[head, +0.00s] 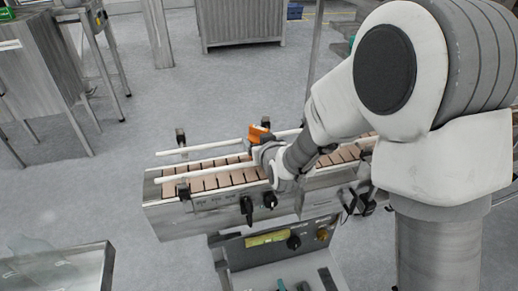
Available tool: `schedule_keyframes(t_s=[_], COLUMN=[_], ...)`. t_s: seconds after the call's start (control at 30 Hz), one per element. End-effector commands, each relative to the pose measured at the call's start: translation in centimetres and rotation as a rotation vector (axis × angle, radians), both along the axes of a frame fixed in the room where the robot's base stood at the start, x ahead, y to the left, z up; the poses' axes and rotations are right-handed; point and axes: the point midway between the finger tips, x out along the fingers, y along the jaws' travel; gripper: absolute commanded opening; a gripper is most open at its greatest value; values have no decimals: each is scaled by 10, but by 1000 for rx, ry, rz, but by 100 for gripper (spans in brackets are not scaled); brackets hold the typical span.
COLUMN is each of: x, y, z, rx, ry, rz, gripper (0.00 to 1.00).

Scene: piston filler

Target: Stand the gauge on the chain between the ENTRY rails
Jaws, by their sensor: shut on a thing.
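An orange piece, which looks like the gauge (260,134), shows at the end of my arm. My gripper (257,147) is shut on it; the fingers are small and mostly hidden by my wrist. The gauge is over the conveyor, near the far rail; I cannot tell whether it touches the chain. The chain (210,183) has tan slats and runs between two white rails, the far rail (198,146) and the near rail (205,173). No ENTRY label is readable. My wrist hides part of the chain and rails.
Dark rail clamps (184,191) stand along the conveyor's sides. A control panel (270,240) with knobs sits below its front. A metal tray or table (60,272) is at the lower left. A steel cabinet (240,25) stands behind. The floor between is open.

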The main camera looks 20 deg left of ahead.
Motion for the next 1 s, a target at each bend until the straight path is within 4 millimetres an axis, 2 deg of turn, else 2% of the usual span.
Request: schedule_keyframes(t_s=[0.03, 0.13, 0.57, 0.6, 0.73, 1.0], x=[-1, -1, 0, 0, 0, 0], y=[0, 0, 0, 0, -1, -1], z=[-12, -26, -31, -30, -30, -29], rx=[-2, -1, 1, 0, 0, 0], ry=[4, 4, 0, 1, 2, 2], rz=[1, 0, 0, 0, 0, 1], gripper=[10, 10, 10, 78, 100, 100])
